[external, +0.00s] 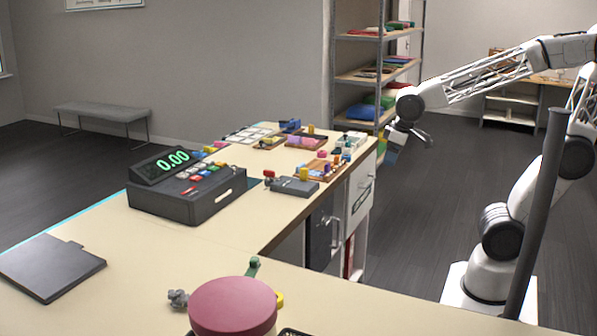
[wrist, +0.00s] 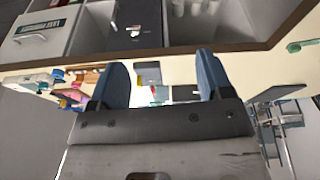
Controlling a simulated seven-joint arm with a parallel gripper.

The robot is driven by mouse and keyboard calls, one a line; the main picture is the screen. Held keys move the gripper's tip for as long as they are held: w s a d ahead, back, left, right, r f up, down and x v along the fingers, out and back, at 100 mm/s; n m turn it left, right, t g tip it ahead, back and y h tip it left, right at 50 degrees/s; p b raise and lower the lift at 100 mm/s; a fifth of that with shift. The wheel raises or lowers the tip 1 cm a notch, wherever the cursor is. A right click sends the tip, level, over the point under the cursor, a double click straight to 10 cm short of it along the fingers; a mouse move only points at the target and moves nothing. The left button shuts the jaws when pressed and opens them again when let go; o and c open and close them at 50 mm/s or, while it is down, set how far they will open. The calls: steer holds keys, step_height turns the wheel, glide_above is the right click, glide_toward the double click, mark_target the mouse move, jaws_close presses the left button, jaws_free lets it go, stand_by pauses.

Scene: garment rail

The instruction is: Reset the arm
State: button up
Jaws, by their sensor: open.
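My gripper (external: 410,138) hangs in the air at the right of the counter's far end, in front of the shelf rack in the external view. In the wrist view its two blue fingers (wrist: 162,78) stand wide apart with nothing held between them. The arm reaches left from its white base, bent at the elbow. The wrist view looks at the counter's edge, with drawers and open compartments at the top of the picture.
The counter (external: 110,235) carries a black cash register (external: 188,190), a dark flat pad (external: 48,267), a round maroon-topped object (external: 233,303) and several small colourful items. A dark post (external: 540,210) stands before the arm. A shelf rack (external: 360,75) holds folded cloths behind the gripper.

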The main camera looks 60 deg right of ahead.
steer(key=s+d+f+m, duration=0.1)
steer(key=s+d, duration=0.6)
steer(key=s, duration=0.2)
steer(key=shift+s+f, duration=0.2)
steer(key=shift+s, duration=0.05)
